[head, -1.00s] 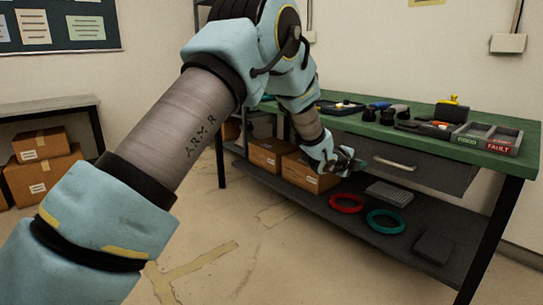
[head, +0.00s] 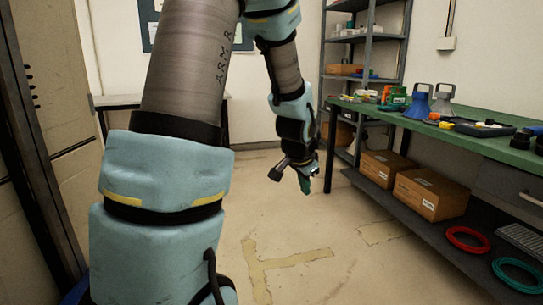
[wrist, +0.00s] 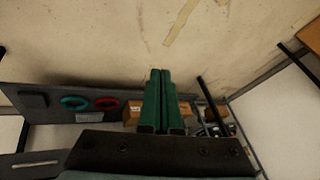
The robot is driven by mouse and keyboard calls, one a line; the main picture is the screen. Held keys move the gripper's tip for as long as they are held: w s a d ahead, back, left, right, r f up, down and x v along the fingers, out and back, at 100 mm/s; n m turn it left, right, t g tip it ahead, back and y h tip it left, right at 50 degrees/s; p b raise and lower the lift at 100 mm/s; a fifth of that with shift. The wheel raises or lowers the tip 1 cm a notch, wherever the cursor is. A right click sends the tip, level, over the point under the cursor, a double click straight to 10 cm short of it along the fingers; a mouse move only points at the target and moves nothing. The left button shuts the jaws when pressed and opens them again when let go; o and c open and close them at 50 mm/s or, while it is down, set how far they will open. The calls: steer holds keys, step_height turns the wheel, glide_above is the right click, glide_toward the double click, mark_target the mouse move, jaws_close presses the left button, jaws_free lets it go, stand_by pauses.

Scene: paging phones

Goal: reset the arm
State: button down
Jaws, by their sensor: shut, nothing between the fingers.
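My gripper (head: 306,182) hangs at the end of my arm in the middle of the head view, over open floor and to the left of the green workbench (head: 470,146). In the wrist view my gripper's two green fingers (wrist: 160,72) lie side by side, shut, with nothing between them. My arm is bent, with the wrist pointing downward, clear of the bench and shelves.
Cardboard boxes (head: 430,193), a red ring (head: 467,240) and a teal ring (head: 518,274) lie on the bench's lower shelf. A metal shelf rack (head: 363,38) stands at the back. A tall cabinet (head: 65,110) is at left. The floor (head: 330,245) between is clear.

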steer(key=s+a+n+g+y, duration=0.2)
steer(key=s+a+n+g, duration=0.2)
steer(key=s+a+n, duration=0.9)
steer(key=s+a+r+m+p, duration=0.1)
steer(key=r+p, duration=0.9)
steer(key=p, duration=0.1)
steer(key=s+a+r+m+p, duration=0.1)
steer(key=a+r+m+p, duration=0.1)
steer(key=r+p, duration=0.8)
steer(key=shift+s+r+p, duration=0.15)
steer(key=shift+r+p, duration=0.25)
